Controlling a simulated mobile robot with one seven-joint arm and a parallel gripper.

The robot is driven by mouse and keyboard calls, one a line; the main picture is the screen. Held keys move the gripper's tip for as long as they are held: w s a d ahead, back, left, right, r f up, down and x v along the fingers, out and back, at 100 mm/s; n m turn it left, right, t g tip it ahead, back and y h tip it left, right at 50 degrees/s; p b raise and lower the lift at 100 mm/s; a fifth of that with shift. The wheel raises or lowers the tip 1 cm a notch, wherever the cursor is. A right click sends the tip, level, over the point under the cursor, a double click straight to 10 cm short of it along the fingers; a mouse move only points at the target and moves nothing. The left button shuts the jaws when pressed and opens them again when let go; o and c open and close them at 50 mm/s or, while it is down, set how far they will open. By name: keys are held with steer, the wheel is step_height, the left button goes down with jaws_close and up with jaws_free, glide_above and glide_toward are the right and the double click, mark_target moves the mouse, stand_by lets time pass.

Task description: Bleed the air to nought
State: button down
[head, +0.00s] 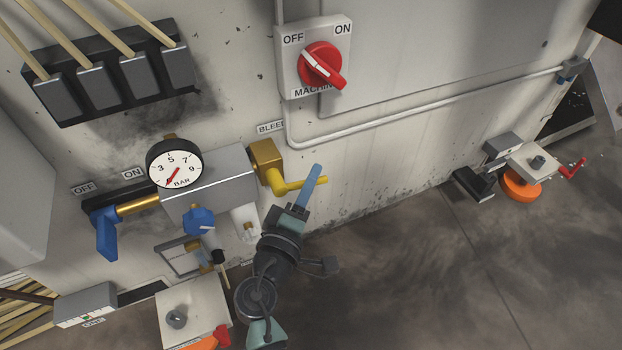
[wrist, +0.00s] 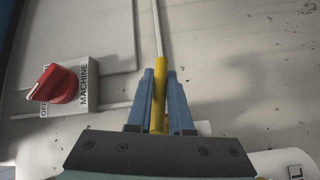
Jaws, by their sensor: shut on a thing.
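The yellow bleed valve (head: 267,160) sits on the right end of the grey air unit, under the BLEED label. Its yellow lever (head: 290,186) sticks out to the right and shows between my fingers in the wrist view (wrist: 159,80). My gripper (head: 312,180) is shut on the lever, one blue finger on each side. The pressure gauge (head: 174,163) has its red needle pointing down and left, below the 3. A blue handle (head: 106,232) hangs down at the left end of the unit, below the OFF label (head: 84,188).
A blue knob (head: 199,221) is under the unit. The red machine switch (head: 321,65) is on the wall above. A conduit (head: 430,115) runs along the wall to the right.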

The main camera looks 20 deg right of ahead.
steer(key=shift+p, duration=0.3)
steer(key=m+g+y+p, duration=0.1)
steer(key=p, duration=0.1)
steer(key=f+m+y+p, duration=0.1)
steer(key=p, duration=0.1)
steer(key=shift+a+f+m+g+p, duration=0.1)
steer(key=shift+a+m+g+p, duration=0.2)
steer(key=shift+g+p, duration=0.1)
steer(key=a+f+m+g+y+p, duration=0.2)
steer(key=a+m+y+p, duration=0.3)
steer(key=p, duration=1.1)
steer(key=shift+s+a+f+m+g+y, duration=0.15)
steer(key=shift+f+m+g+y, duration=0.25)
steer(key=shift+f+y, duration=1)
steer(key=shift+r+y, duration=0.45)
steer(key=shift+y, duration=0.05)
steer(key=c, duration=0.8)
jaws_free()
steer(key=shift+c, duration=0.2)
steer(key=shift+r, duration=0.1)
